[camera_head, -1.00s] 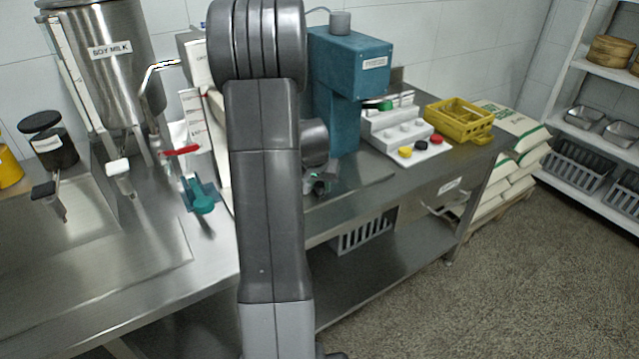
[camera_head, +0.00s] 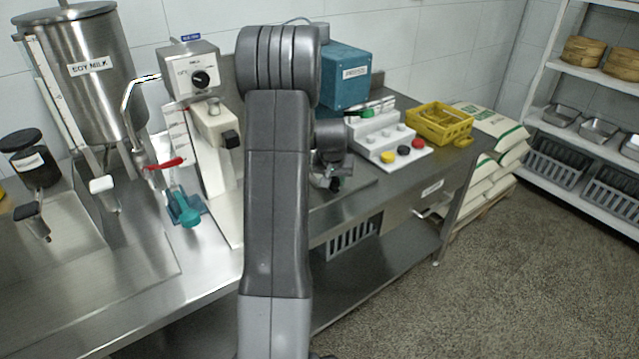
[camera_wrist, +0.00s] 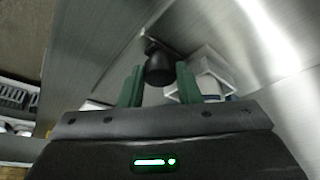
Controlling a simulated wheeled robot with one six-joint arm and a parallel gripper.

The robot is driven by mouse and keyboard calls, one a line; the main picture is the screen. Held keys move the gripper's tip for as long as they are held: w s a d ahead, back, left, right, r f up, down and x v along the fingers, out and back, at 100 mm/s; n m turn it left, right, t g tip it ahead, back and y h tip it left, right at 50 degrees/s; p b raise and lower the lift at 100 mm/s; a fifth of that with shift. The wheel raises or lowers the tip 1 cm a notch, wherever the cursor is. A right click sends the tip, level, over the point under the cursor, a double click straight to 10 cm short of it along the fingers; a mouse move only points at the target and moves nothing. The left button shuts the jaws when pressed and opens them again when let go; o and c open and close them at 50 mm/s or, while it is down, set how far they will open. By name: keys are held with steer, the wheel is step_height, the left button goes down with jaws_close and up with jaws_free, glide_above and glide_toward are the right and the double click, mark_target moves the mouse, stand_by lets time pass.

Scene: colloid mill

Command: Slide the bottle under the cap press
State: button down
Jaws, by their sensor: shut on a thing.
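The teal cap press (camera_head: 345,90) stands on the steel counter, its lower part hidden behind my arm in the head view. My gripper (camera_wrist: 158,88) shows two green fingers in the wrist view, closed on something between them. A pale patch (camera_wrist: 153,97) shows in the gap, probably the bottle, but its outline is unclear. A dark rounded piece (camera_wrist: 159,66) sits just beyond the fingertips; I cannot tell whether it belongs to the bottle or the press. In the head view my arm hides the bottle and most of my gripper.
A white rack with colored caps (camera_head: 395,138) and a yellow basket (camera_head: 440,122) stand right of the press. The floor (camera_head: 520,270) at right is clear.

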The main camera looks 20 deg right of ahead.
steer(key=w+d, duration=0.1)
steer(key=d, duration=0.3)
steer(key=w+d, duration=0.1)
steer(key=d, duration=0.2)
steer(key=shift+w, duration=0.3)
steer(key=shift+d+r, duration=0.1)
steer(key=shift+d, duration=0.05)
steer(key=shift+w, duration=0.1)
steer(key=c, duration=1.4)
jaws_free()
steer(key=shift+d, duration=0.1)
steer(key=o, duration=0.3)
steer(key=shift+d, duration=0.15)
steer(key=shift+o, duration=0.2)
steer(key=b+v, duration=0.1)
steer(key=v, duration=1.2)
steer(key=shift+a+r, duration=0.2)
steer(key=shift+r, duration=0.1)
